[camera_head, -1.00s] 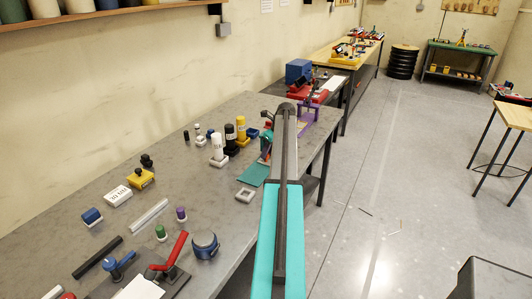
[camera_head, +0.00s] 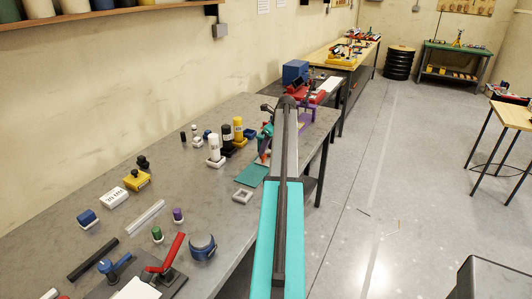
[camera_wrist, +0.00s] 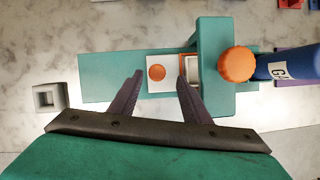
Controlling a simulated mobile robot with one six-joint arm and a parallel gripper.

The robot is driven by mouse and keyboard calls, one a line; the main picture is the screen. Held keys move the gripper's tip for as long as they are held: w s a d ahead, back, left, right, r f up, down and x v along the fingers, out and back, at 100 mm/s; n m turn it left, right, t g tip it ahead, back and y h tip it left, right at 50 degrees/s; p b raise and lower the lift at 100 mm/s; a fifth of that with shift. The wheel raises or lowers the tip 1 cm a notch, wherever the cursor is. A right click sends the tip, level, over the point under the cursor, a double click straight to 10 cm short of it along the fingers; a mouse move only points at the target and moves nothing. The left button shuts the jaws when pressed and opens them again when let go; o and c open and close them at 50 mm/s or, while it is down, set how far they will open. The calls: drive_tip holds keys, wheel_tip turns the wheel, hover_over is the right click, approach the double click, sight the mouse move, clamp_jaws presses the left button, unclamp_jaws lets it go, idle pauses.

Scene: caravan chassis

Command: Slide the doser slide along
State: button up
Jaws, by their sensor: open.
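The doser is a teal stand with a flat teal base (camera_wrist: 108,78). A white slide plate (camera_wrist: 165,88) with a round orange knob (camera_wrist: 157,72) lies on the base, partly under the teal upright frame (camera_wrist: 211,60). My gripper (camera_wrist: 159,75) is open, one finger on each side of the knob, with gaps visible; the height between fingertips and knob cannot be told. In the head view the teal base (camera_head: 251,174) shows, while my arm hides the gripper and part of the doser.
A grey square block with a hole (camera_wrist: 48,97) lies left of the base; it also shows in the head view (camera_head: 242,196). A white bottle (camera_head: 213,148), a black bottle (camera_head: 226,136) and a yellow bottle (camera_head: 239,130) stand left of the doser. A purple piece (camera_wrist: 296,62) is at the right.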

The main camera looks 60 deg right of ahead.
drive_tip(key=b+v, duration=0.2)
drive_tip(key=v, duration=0.8)
drive_tip(key=shift+r, duration=0.3)
